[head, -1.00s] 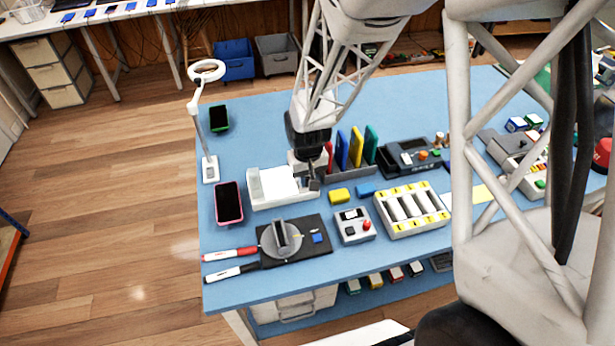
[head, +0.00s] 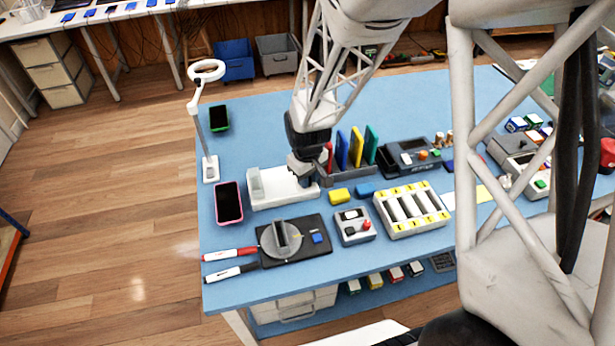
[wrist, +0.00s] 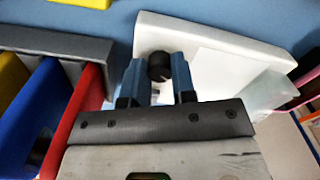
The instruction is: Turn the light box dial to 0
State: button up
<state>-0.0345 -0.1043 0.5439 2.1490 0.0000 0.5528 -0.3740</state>
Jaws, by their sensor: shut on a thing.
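The light box (head: 268,190) is a low white box near the left part of the blue table. In the wrist view its pale top (wrist: 215,60) fills the upper right. Its dial (wrist: 160,66) is a small black round knob near one end of the box. My gripper (wrist: 158,62) has one blue-grey finger on each side of the knob and is shut on it. In the head view my gripper (head: 304,182) is over the right end of the box and hides the dial. No dial marking can be read.
A rack with red, blue, yellow and green upright pieces (head: 356,148) stands close to my gripper's right. A pink-edged phone (head: 228,202) lies left of the box. A grey rotary knob (head: 281,238) stands nearer the front edge.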

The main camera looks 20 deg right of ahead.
jog(key=o, duration=0.9)
jog(key=shift+r, duration=0.15)
notch_tip(320, 180, up, 7)
jog(key=shift+r, duration=0.3)
